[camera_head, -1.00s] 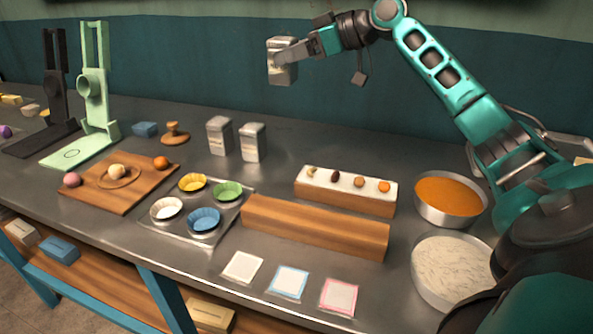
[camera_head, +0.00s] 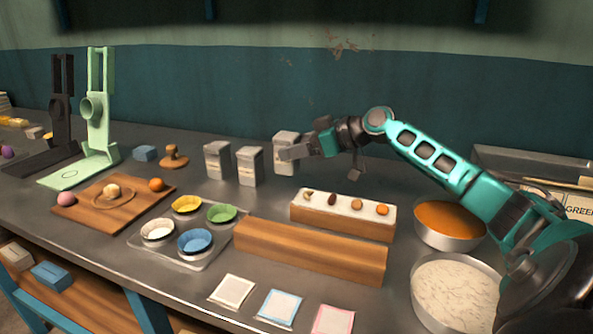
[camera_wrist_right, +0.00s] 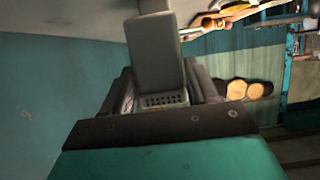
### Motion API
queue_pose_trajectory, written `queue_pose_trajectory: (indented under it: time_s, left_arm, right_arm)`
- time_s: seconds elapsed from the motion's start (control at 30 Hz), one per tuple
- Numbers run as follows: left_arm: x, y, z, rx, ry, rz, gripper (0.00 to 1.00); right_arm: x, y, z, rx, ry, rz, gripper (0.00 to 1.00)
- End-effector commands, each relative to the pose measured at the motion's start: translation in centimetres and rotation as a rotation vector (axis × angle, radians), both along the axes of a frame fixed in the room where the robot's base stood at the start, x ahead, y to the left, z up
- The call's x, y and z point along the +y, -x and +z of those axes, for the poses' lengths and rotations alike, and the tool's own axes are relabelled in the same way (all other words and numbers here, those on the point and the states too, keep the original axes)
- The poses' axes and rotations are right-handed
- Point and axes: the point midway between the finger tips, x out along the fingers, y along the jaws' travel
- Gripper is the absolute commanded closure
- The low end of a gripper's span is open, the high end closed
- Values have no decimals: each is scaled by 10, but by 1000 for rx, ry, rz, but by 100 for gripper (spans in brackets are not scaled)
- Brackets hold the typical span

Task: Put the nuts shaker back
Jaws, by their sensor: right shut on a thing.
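My right gripper (camera_head: 297,153) is shut on a grey box-shaped shaker (camera_head: 285,143). The shaker is upright, at the back of the table, just right of two similar shakers. In the right wrist view the held shaker (camera_wrist_right: 158,52) sits between the fingers of my right gripper (camera_wrist_right: 164,95), with a perforated end toward the camera. The two other shakers, the left one (camera_head: 217,160) and the right one (camera_head: 249,166), stand side by side on the metal table. I cannot tell whether the held shaker touches the table. Any label on it is unreadable. My left gripper is not in view.
A white-topped wooden block (camera_head: 343,213) with small toppings stands in front of my right gripper. Bowls of orange (camera_head: 450,222) and white (camera_head: 455,295) contents stand at the right. A tray of coloured cups (camera_head: 150,254) and a wooden board (camera_head: 90,213) lie left. The wall is behind.

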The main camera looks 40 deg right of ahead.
Motion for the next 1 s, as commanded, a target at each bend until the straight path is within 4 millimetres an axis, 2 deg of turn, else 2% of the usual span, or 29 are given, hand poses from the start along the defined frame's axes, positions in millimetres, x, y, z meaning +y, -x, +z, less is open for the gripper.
queue_pose_trajectory:
  time_s: [0.17, 0.4, 0.8, 0.83, 1.0]
  left_arm:
    - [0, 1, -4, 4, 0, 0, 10]
    - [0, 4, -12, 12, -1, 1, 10]
    - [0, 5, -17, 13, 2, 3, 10]
    - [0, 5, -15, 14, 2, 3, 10]
    - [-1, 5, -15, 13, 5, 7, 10]
  right_arm:
    - [0, 0, -12, 0, -2, -1, 76]
    - [0, 0, -46, 0, -2, -1, 76]
    - [0, 0, -52, -2, -1, 0, 76]
    - [0, 0, -51, 0, 0, 0, 38]
    - [0, 0, -50, 0, 0, 0, 22]
